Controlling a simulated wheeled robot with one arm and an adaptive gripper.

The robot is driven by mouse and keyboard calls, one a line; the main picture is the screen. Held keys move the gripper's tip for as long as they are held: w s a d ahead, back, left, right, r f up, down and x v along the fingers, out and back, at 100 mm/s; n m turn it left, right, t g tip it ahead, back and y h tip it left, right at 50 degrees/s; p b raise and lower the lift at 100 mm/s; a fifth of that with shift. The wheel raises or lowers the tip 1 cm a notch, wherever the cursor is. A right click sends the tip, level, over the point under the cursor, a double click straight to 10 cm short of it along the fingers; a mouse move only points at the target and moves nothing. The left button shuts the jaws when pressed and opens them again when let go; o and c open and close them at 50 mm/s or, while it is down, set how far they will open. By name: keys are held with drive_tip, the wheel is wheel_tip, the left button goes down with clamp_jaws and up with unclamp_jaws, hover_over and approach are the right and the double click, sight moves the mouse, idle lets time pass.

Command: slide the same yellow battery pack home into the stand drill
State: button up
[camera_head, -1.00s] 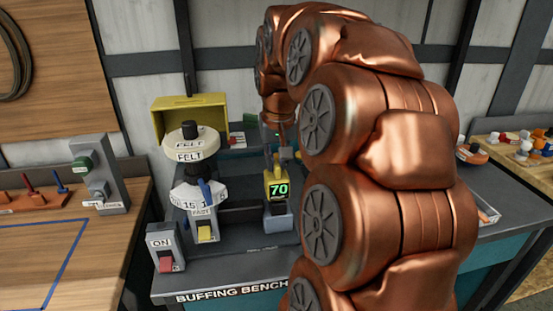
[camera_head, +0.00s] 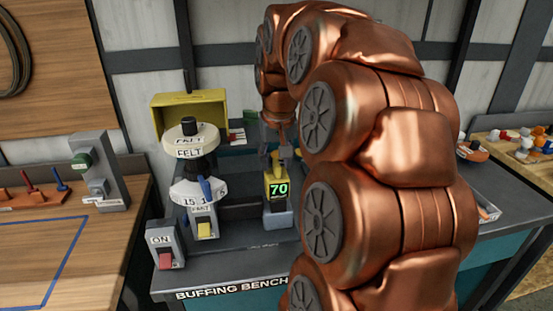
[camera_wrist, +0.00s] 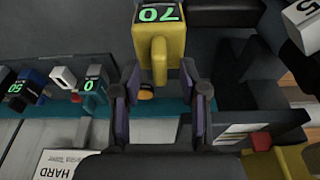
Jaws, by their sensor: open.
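The yellow battery pack (camera_head: 278,175) with a green "70" display stands upright on a grey block-like base (camera_head: 279,219) on the buffing bench. I cannot tell from its shape whether this base belongs to the stand drill. In the wrist view the pack (camera_wrist: 160,48) is at the top centre, with its yellow grip part pointing down the picture. My gripper (camera_wrist: 160,102) is open, its two dark fingers with purple pads spread to either side below the pack's end. Nothing is held between them. In the head view my gripper is just above the pack, partly hidden by my arm.
A felt wheel machine (camera_head: 190,150) stands left of the pack, with a yellow bin (camera_head: 190,102) behind. An ON switch box (camera_head: 165,245) is at the bench's front left. The bench front has free room.

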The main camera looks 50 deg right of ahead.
sight(279, 179)
drive_tip(key=v, duration=1.2)
idle(0.9)
